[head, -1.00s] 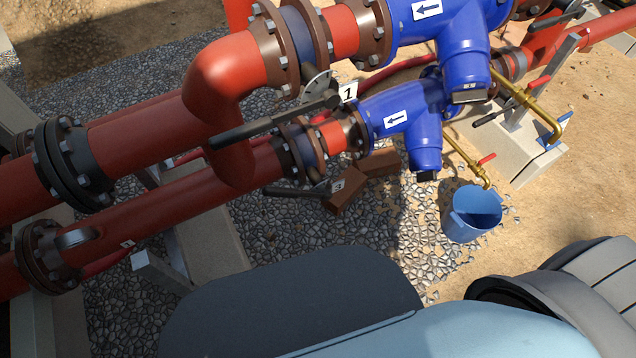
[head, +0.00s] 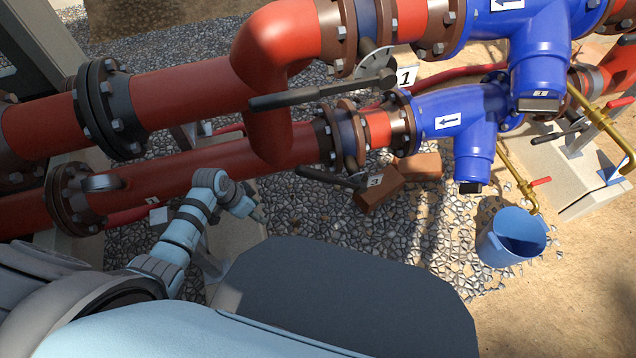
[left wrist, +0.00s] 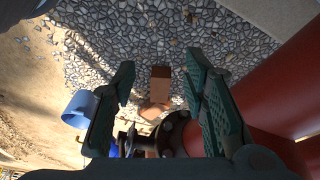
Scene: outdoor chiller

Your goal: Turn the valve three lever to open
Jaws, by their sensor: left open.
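The valve three lever (head: 330,178) is a dark handle by the tag marked 3 (head: 375,180), on the lower red pipe in the head view. It points left and slightly up from its valve (head: 350,143). My left gripper (head: 258,212) is left of and lower than the lever's free end in the head view, apart from it. In the left wrist view my left gripper (left wrist: 160,72) is open, its green-padded fingers spread with nothing between them. I cannot clearly make out the lever in that view. My right gripper is out of view.
The longer valve one lever (head: 318,92) lies above, near tag 1 (head: 405,77). Red pipes (head: 190,95) and blue fittings (head: 470,125) run across the back. Bricks (head: 380,196) sit below the valve. A blue bucket (head: 512,238) stands right. Gravel around the bricks is open.

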